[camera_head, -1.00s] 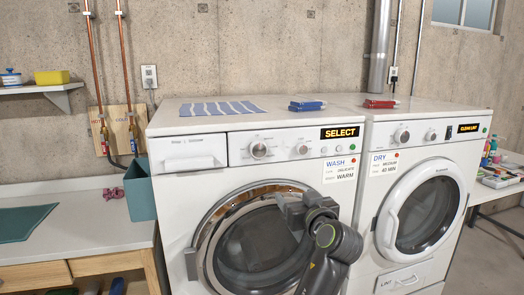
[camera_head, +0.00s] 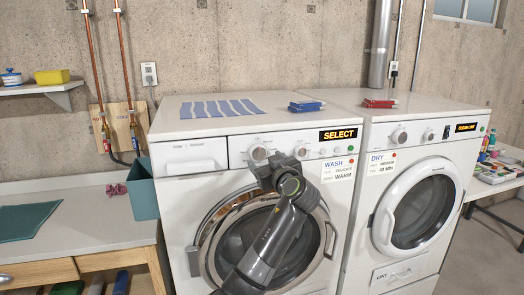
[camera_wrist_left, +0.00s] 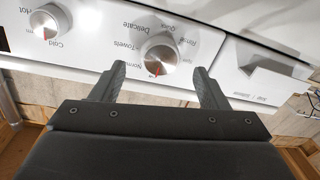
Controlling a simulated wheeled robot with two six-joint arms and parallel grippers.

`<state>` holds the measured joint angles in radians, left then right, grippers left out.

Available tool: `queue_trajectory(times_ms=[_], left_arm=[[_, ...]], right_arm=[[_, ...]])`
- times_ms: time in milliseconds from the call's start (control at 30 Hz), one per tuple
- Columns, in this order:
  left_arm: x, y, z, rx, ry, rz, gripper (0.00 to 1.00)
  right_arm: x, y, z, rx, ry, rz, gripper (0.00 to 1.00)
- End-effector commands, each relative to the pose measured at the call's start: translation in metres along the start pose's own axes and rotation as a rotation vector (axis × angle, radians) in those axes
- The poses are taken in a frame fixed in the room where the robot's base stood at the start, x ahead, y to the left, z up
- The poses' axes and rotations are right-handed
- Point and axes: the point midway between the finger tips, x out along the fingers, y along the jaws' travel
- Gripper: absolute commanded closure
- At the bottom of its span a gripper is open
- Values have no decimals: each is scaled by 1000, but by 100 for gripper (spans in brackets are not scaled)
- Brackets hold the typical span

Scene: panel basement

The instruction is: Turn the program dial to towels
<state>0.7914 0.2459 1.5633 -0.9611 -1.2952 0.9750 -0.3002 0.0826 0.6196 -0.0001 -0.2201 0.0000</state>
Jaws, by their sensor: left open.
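The washer's program dial (camera_head: 258,152) is a round silver knob on the left of the washer panel. In the left wrist view the dial (camera_wrist_left: 161,55) appears upside down, with Normal, Towels, Delicate and Rinse printed around it. Its red mark points toward the bottom of that picture, close to the Normal end of the lettering. My left gripper (camera_head: 266,168) is just below and in front of the dial. In the left wrist view the left gripper (camera_wrist_left: 158,70) is open, one finger each side of the dial; contact cannot be told. My right gripper is out of view.
A second knob (camera_head: 302,152), marked Cold, sits right of the dial. The washer display (camera_head: 338,134) reads SELECT. The detergent drawer (camera_head: 190,163) is left of the dial. The glass washer door (camera_head: 225,245) lies behind my left arm. The dryer (camera_head: 430,165) stands at right.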

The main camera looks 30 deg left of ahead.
Motion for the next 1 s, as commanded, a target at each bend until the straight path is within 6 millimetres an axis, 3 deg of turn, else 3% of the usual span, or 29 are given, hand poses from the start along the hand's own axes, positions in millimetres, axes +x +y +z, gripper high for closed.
queue_trajectory(times_ms=[200,633,1000], left_arm=[[29,0,-2,1,0,-1,32],[38,0,0,-1,-1,0,32],[38,0,0,-1,-1,0,76]], right_arm=[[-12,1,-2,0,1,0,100],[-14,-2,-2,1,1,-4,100],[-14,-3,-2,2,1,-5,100]])
